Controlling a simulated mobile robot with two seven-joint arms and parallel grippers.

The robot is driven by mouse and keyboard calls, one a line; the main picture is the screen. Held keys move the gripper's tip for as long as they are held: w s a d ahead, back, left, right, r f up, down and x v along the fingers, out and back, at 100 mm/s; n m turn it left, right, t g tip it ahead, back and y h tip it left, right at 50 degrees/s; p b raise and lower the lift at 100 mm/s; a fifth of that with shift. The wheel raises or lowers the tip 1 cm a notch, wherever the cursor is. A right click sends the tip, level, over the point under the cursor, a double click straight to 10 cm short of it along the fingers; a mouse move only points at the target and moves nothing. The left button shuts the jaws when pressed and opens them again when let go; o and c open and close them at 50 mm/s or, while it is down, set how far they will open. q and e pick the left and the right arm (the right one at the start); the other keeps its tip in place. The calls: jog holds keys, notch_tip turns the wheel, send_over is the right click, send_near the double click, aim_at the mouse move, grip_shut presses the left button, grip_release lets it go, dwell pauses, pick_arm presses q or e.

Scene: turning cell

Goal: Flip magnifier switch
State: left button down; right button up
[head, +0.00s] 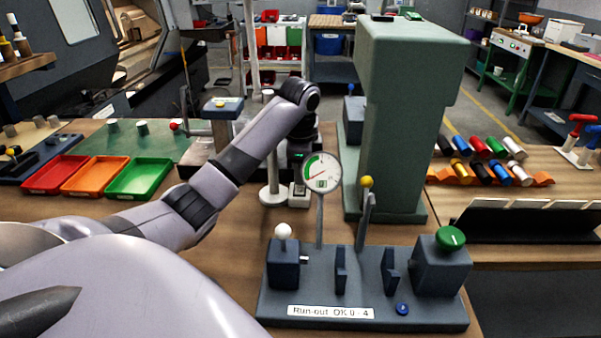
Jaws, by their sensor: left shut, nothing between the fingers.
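My left arm reaches in from the left and bends down at its far end. My left gripper (300,172) points down behind the dial gauge and is shut with nothing in it. Just below it is a small pale box (299,194) with a dark top, possibly the switch. I cannot tell whether the fingers touch it or how it is set. Left of it stands a white post on a round base (273,195), possibly the magnifier's stand. My arm crosses in front of the post, and I cannot make out a lens. My right gripper is not in view.
A run-out fixture (380,315) with a dial gauge (321,171) and green knob (450,239) stands in front. A tall green machine column (405,120) rises close on the right. Red, orange and green trays (138,180) lie left. Bare wood shows between trays and fixture.

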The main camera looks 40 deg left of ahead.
aim_at(300, 190)
pick_arm(q)
jog(key=shift+w, duration=0.1)
dwell(0.3)
jog(key=shift+w+f, duration=0.15)
jog(key=shift+s, duration=0.3)
jog(key=shift+w, duration=0.15)
jog(key=shift+s+d+r, duration=0.2)
jog(key=shift+s+d, duration=0.3)
jog(key=shift+s, duration=0.1)
jog(key=r, duration=0.5)
jog(key=shift+s+d, duration=0.1)
jog(key=shift+s, duration=0.15)
jog(key=shift+s+d+r, duration=0.1)
jog(key=shift+d+r, duration=0.05)
jog(key=shift+r, duration=0.85)
